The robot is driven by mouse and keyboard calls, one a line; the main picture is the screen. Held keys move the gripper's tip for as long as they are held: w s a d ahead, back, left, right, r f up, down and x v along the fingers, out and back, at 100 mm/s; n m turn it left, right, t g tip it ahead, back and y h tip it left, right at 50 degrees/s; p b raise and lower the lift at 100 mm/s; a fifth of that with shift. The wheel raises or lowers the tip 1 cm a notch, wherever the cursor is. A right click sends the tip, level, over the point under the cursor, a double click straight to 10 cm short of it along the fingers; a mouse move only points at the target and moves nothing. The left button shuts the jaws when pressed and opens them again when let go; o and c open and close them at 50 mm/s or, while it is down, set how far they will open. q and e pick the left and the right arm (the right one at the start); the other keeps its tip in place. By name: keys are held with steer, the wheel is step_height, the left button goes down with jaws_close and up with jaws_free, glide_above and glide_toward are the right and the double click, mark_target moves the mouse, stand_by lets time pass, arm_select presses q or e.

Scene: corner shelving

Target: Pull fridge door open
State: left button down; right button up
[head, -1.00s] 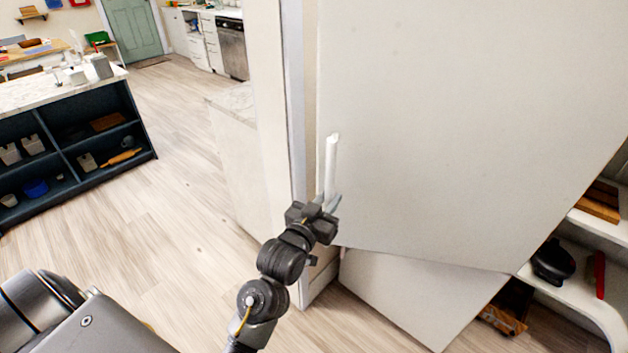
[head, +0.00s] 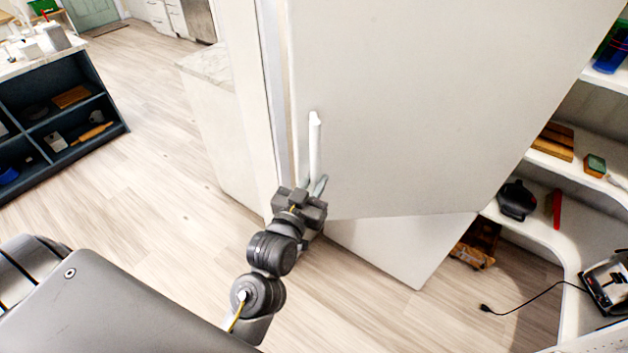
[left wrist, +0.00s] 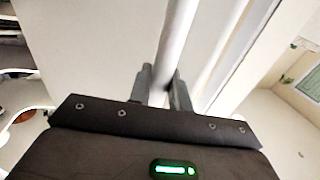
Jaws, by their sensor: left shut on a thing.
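The white fridge door (head: 420,100) fills the middle of the head view, with a lower white panel (head: 400,245) below it. A white vertical handle (head: 315,140) stands near the door's left edge. My left gripper (head: 316,186) is shut on the lower part of this handle. In the left wrist view the handle (left wrist: 175,45) runs between the two fingers of my left gripper (left wrist: 162,88). The handle's lower end is hidden by the gripper. I cannot make out a clear gap at the door's left edge. My right gripper is not in view.
Curved white corner shelves (head: 545,215) on the right hold a black pot (head: 517,200), a red item and a wooden box. A toaster (head: 608,285) with a cord is at lower right. A dark island shelf (head: 60,120) stands at left. The wooden floor between is clear.

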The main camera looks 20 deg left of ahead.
arm_select(q)
steer(key=shift+d+r, duration=0.1)
steer(key=c, duration=1.3)
jaws_free()
steer(key=shift+w+d, duration=0.1)
steer(key=shift+c, duration=0.2)
steer(key=shift+s, duration=0.35)
steer(key=s+b, duration=0.2)
steer(key=s, duration=0.8)
steer(key=shift+s, duration=0.1)
